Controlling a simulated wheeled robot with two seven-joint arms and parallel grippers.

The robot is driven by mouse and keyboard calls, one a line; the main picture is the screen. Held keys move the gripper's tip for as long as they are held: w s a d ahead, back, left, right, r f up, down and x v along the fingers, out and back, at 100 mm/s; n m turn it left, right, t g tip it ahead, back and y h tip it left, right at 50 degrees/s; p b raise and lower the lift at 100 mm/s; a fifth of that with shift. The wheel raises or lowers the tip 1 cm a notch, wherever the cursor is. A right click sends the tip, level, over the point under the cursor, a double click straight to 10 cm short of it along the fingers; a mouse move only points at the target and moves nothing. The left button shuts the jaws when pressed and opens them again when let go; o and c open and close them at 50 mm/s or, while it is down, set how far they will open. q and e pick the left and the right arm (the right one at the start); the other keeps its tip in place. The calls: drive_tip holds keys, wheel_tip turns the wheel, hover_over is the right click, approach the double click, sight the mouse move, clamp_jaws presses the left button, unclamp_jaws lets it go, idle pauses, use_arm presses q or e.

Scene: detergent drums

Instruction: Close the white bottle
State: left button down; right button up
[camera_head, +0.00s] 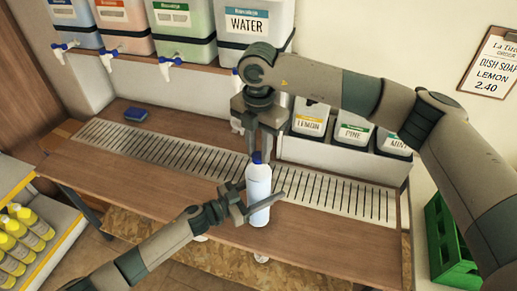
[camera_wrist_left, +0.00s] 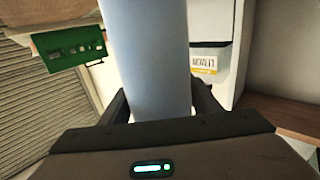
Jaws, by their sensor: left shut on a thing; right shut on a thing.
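The white bottle (camera_head: 259,186) stands upright near the front edge of the wooden counter. A dark blue cap (camera_head: 257,157) is at its top. My left gripper (camera_head: 259,205) is shut around the bottle's body from the left. In the left wrist view the bottle (camera_wrist_left: 150,60) rises between the fingers of my left gripper (camera_wrist_left: 155,108). My right gripper (camera_head: 257,150) points down from above and is shut on the blue cap. Its fingers partly hide the cap, so I cannot tell how tightly the cap sits on the neck.
Drums with taps, one labelled WATER (camera_head: 246,25), stand on a shelf above the slotted drain grate (camera_head: 180,150). LEMON (camera_head: 308,122), PINE and MINT containers are behind right. A blue sponge (camera_head: 135,114) lies left. Yellow bottles (camera_head: 22,235) and a green crate (camera_head: 447,245) flank the counter.

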drive_tip(key=m, duration=1.1)
drive_tip(key=o, duration=1)
drive_tip(key=shift+r, duration=2.25)
drive_tip(key=shift+c, duration=0.2)
